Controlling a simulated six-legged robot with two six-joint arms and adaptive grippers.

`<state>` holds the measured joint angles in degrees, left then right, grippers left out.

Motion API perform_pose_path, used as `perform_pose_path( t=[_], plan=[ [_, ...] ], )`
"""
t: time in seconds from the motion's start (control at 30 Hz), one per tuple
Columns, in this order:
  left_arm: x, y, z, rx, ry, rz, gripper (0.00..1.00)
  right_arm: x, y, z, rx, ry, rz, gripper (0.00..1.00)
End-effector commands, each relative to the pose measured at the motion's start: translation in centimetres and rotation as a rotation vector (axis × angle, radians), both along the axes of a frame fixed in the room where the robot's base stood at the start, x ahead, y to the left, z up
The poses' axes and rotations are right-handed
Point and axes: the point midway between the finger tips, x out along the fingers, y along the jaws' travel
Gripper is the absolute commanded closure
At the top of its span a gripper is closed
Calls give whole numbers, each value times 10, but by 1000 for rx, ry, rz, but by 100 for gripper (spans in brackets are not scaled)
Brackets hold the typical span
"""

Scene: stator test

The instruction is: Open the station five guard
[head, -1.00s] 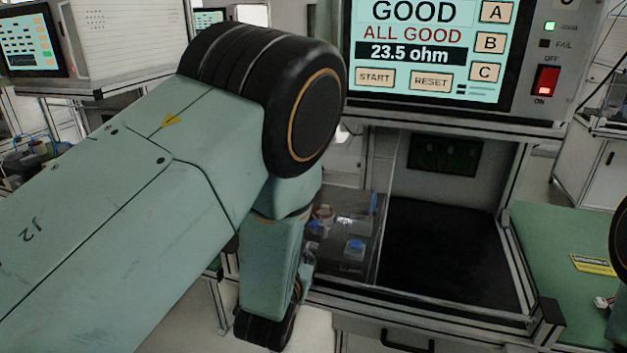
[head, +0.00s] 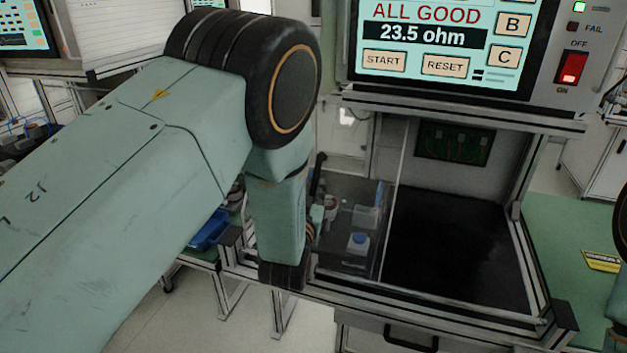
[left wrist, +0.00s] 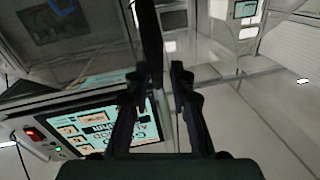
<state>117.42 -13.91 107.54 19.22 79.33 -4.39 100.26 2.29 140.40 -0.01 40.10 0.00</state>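The station's guard (head: 396,205) is a see-through panel with a pale upright edge. In the head view it covers the left part of the bay, and the right part shows no panel across it. A dark upright bar (head: 317,178), which looks like the guard's handle, stands at the panel's left side. In the left wrist view my left gripper (left wrist: 160,82) has its two fingers apart, with a dark bar (left wrist: 151,40) between or just beyond them. I cannot tell whether they touch it. My left arm mostly hides this gripper in the head view. My right gripper is out of view.
The tester screen (head: 440,45) above the bay reads "ALL GOOD" and 23.5 ohm. A red rocker switch (head: 571,68) is beside it. Small parts, including a blue-topped one (head: 358,240), show through the panel. A green bench top (head: 568,235) lies to the right.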

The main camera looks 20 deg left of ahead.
Motion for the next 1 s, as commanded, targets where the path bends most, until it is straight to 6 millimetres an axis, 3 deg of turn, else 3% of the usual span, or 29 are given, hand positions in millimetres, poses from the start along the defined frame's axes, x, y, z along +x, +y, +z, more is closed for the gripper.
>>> perform_pose_path(
  t=[0.2, 0.57, 0.83, 1.0],
  plan=[
    [21, 2, 0, -1, 0, -1, 77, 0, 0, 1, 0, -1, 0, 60],
    [27, 3, -1, 0, 1, -1, 77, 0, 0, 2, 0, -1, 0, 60],
    [27, 3, -1, 0, 2, 0, 100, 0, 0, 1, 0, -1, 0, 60],
    [27, 3, 0, 0, 0, -1, 100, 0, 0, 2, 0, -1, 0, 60]
  ],
)
